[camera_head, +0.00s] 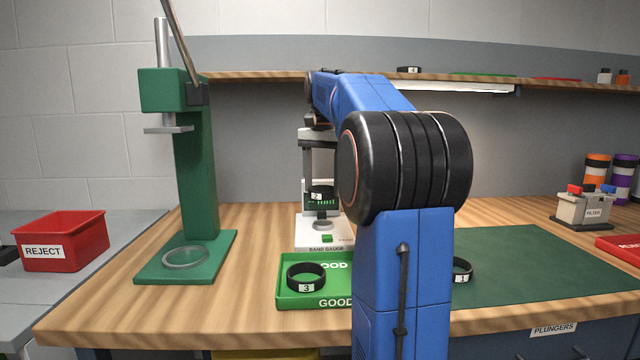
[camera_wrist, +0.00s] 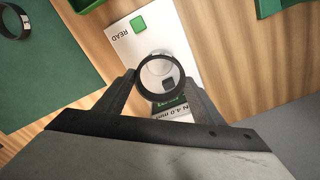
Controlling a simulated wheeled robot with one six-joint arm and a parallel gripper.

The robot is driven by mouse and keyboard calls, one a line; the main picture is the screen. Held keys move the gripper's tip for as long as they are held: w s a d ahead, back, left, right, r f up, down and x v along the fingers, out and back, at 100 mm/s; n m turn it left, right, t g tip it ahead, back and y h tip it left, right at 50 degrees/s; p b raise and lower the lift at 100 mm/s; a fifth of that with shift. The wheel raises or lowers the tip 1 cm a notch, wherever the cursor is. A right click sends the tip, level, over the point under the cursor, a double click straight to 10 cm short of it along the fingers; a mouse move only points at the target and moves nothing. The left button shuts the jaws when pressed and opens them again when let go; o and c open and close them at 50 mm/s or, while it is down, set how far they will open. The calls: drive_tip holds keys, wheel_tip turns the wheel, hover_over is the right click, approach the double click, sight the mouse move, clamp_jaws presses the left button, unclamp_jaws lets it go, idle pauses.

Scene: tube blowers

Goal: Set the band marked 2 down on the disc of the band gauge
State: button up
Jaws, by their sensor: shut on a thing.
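The band marked 2 (camera_head: 317,196) is a black ring with a white label. My gripper (camera_wrist: 160,79) is shut on it, one finger on each side in the wrist view, where the band (camera_wrist: 138,77) shows as a ring. The band gauge (camera_head: 310,235) is white, with a green button on its base; its base (camera_wrist: 122,42) also shows in the wrist view. The disc (camera_head: 323,226) is pale and round. The band is above it, with a visible gap in the head view. Through the ring I see part of the disc (camera_wrist: 159,66). My arm hides the gauge's right side.
The band marked 3 (camera_head: 306,286) lies on the green GOOD tray (camera_head: 283,265) in front of the gauge. The band marked 1 (camera_head: 463,272) is on the green mat (camera_head: 530,260), partly behind my arm. A green press (camera_head: 200,190) stands left, beyond it a red REJECT bin (camera_head: 62,262).

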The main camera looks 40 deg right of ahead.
idle(0.3)
hover_over(323, 223)
drive_tip(key=shift+w+d+f, duration=0.1)
drive_tip(key=shift+f, duration=2.15)
drive_tip(key=shift+f, duration=2.2)
drive_tip(key=o, duration=1.1)
drive_tip(key=shift+o, duration=0.2)
wheel_tip(323, 223, up, 17)
drive_tip(key=shift+r, duration=0.2)
